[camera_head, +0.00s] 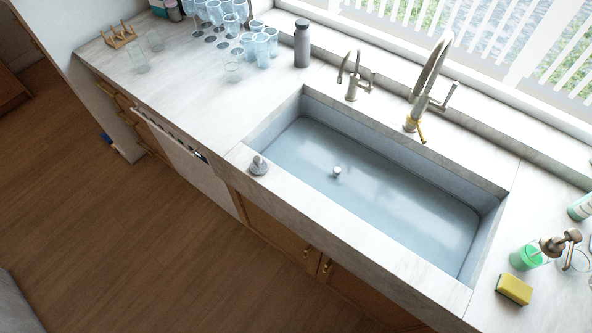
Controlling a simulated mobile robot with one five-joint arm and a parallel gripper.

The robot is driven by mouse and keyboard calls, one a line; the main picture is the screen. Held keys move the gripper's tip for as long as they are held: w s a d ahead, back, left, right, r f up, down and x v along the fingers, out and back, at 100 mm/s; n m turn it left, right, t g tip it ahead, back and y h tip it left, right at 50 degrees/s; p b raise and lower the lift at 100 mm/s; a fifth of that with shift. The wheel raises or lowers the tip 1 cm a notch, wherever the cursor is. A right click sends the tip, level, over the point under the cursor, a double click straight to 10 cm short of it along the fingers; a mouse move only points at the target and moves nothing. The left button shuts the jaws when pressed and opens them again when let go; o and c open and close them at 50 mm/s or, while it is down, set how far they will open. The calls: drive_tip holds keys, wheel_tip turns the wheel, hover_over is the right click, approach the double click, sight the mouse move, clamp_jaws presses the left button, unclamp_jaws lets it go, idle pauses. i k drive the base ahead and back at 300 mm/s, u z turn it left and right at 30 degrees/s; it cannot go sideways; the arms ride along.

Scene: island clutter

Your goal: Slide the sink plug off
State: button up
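A small grey knobbed piece that looks like a sink plug (258,166) sits upright on the counter at the front left corner of the sink (475,232). A small pale round fitting (337,172) shows in the middle of the sink floor. I cannot tell whether it is a drain or a plug. The sink is a long rectangular basin with a bluish, shiny bottom. My gripper is not in view.
A tall faucet (430,72) with a yellow item at its base and a smaller tap (352,85) stand behind the sink. Several glasses (262,48) and a grey bottle (302,45) are at the back left. A yellow sponge (514,289) lies at right.

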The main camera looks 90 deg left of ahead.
sight(369, 239)
drive_tip(key=u, duration=4.2)
drive_tip(key=i, duration=1.5)
drive_tip(key=z, duration=0.05)
